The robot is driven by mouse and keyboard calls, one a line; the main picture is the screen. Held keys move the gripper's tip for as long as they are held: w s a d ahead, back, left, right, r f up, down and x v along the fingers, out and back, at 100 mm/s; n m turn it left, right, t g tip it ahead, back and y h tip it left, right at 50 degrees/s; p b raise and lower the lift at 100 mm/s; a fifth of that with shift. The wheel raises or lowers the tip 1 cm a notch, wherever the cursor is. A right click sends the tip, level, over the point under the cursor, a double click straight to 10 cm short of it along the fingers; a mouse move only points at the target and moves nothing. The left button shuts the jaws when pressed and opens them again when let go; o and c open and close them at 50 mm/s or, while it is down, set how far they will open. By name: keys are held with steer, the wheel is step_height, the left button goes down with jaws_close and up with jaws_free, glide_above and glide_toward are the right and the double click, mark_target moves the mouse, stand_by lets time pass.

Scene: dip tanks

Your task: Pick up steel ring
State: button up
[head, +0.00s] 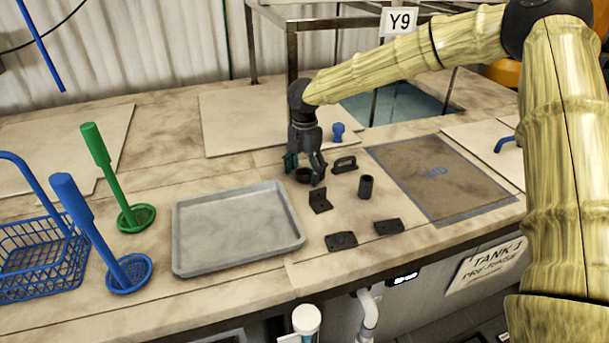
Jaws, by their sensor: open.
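The steel ring (304,176) is a small dark ring lying on the bench to the right of the grey tray, partly hidden by my fingers. My gripper (305,169) points down over the ring with its fingers open around it. I cannot tell whether the fingers touch the ring or how far above the bench they are.
Near the ring are an angle bracket (320,200), a handle (344,164), a dark cylinder (366,187) and flat dark blocks (341,241) (389,226). A grey tray (240,264) lies left. Blue and green strainers (127,274) (137,218) stand farther left. An open tank (405,103) is behind.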

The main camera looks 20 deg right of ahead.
steer(key=shift+s+r, duration=0.25)
steer(key=c, duration=1)
steer(key=shift+c, duration=0.6)
